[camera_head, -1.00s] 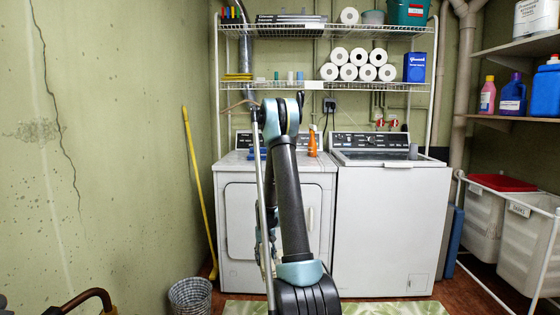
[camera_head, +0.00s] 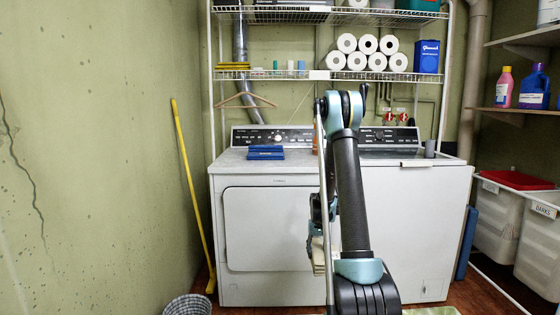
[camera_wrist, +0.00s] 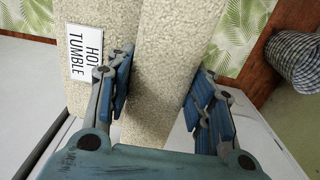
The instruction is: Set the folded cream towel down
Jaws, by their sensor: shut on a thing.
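The folded cream towel (camera_wrist: 165,70) fills the middle of the wrist view, its thick folds pointing away from me. My gripper (camera_wrist: 168,103) is shut on one fold, with a blue-padded finger on each side. A second fold with a white "HOT TUMBLE" label (camera_wrist: 85,52) lies left of the left finger. In the head view only a small part of the towel (camera_head: 318,262) shows beside my arm, held in front of the dryer at about door height.
The white dryer (camera_head: 269,240) has a blue item (camera_head: 266,153) on its top, with bare room around it. The washer (camera_head: 415,230) stands to its right. A wire basket (camera_head: 188,305), a yellow pole (camera_head: 193,190) and a leafy green mat (camera_wrist: 235,35) are nearby.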

